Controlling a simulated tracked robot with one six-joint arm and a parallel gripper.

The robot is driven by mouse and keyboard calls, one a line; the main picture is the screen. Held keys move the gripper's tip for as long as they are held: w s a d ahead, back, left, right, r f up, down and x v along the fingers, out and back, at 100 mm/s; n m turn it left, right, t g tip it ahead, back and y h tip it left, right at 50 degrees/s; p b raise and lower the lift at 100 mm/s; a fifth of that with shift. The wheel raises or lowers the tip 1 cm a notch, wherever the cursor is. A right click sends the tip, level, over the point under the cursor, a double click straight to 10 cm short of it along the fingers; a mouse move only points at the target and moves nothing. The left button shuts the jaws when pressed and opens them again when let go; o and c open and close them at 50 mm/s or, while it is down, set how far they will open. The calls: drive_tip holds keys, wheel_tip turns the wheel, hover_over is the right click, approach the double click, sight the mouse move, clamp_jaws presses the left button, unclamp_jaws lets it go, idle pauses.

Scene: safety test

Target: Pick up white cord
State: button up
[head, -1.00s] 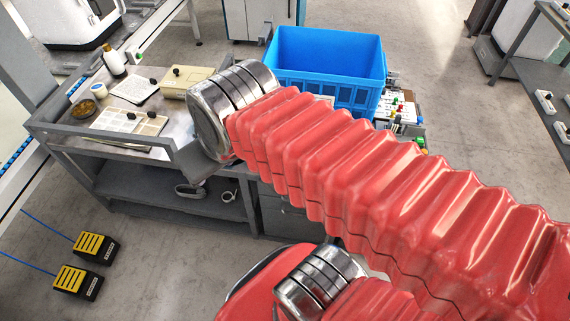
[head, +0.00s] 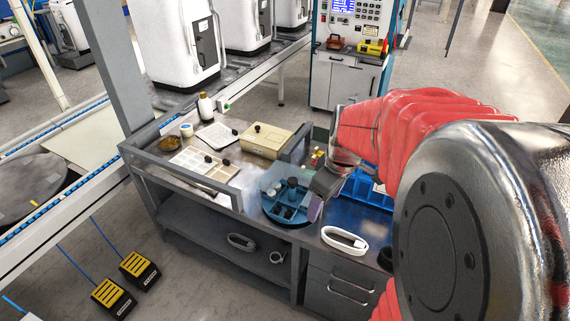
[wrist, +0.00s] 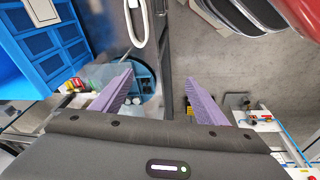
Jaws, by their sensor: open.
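A white cord (head: 344,240), coiled in a long loop, lies on the right part of the metal bench top near its front edge. In the wrist view the white cord (wrist: 138,22) is at the top, left of centre, beside the bench edge. My gripper (wrist: 159,76) shows two purple fingers spread apart with nothing held between them. The cord is apart from the fingers, beyond their tips in that picture.
A round blue holder (head: 288,205) stands left of the cord. A blue crate (wrist: 38,45) is at the left of the wrist view, mostly hidden by my arm in the head view. A beige box (head: 267,141) is farther back.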

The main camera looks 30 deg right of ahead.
drive_tip(key=d+f+n+g+y, duration=0.1)
drive_tip(key=d+f+n, duration=0.1)
drive_tip(key=d+f, duration=0.8)
drive_tip(key=shift+s+d, duration=0.45)
drive_tip(key=shift+d, duration=0.7)
drive_tip(key=shift+f, duration=0.1)
hover_over(345, 238)
drive_tip(key=shift+s+d+f, duration=0.1)
drive_tip(key=shift+f, duration=1.3)
drive_tip(key=shift+s+d+f, duration=0.15)
drive_tip(key=shift+f, duration=1.25)
drive_tip(key=shift+s+d+f, duration=0.1)
drive_tip(key=shift+f, duration=1.3)
drive_tip(key=shift+f, duration=0.1)
drive_tip(key=shift+w+a+f, duration=0.15)
drive_tip(key=shift+f, duration=1.1)
drive_tip(key=shift+w+a+f, duration=0.1)
drive_tip(key=shift+w+f, duration=0.05)
drive_tip(key=shift+f, duration=1.1)
drive_tip(key=c, duration=1.2)
